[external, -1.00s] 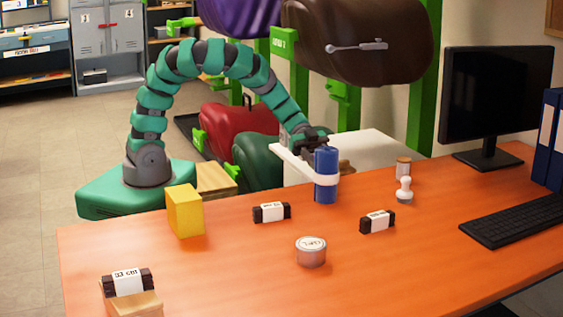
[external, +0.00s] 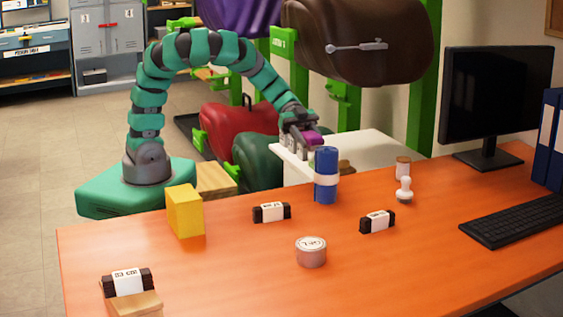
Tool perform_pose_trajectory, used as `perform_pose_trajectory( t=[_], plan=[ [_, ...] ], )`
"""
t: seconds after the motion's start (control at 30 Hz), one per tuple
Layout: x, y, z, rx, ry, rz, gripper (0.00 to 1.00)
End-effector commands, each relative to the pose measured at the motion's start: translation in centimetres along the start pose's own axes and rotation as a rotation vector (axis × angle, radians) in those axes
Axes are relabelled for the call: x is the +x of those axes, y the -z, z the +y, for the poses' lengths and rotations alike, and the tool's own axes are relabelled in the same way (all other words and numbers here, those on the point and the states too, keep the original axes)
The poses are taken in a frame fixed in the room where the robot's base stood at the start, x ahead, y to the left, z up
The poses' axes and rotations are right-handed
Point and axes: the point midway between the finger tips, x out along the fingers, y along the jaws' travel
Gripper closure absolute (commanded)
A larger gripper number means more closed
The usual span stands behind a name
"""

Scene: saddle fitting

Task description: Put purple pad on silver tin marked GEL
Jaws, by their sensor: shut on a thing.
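My gripper (external: 304,138) is shut on the purple pad (external: 311,138). It holds the pad above the white table, just behind the blue roll. The silver tin (external: 311,253) stands upright on the orange desk, in front of and well below my gripper. Its pale lid carries dark lettering, too small to read surely here. Nothing rests on the lid.
The blue roll (external: 326,176) with a white band stands upright between my gripper and the tin. Dark banded blocks (external: 271,212) and (external: 377,222) lie either side of the tin. A yellow block (external: 185,211) stands left; a white-knobbed stamp (external: 404,190) stands right.

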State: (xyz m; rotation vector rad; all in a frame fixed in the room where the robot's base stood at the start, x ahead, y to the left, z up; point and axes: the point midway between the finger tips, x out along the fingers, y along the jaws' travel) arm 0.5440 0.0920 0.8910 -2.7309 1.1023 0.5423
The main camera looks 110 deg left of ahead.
Motion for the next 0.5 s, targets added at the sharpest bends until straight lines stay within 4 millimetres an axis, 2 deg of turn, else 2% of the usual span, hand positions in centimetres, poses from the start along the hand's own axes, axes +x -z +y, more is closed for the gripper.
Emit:
perform_pose_trajectory(
  t=[0.03, 0.23, 0.5],
  plan=[
    [-0.4, 0.9, -0.1, 0.006, 0.003, 0.001, 0.82],
    [-1.4, 3.6, 0.0, 0.003, 0.001, 0.001, 0.82],
    [1.4, 5.3, 1.0, -0.002, 0.001, 0.002, 0.82]
  ],
)
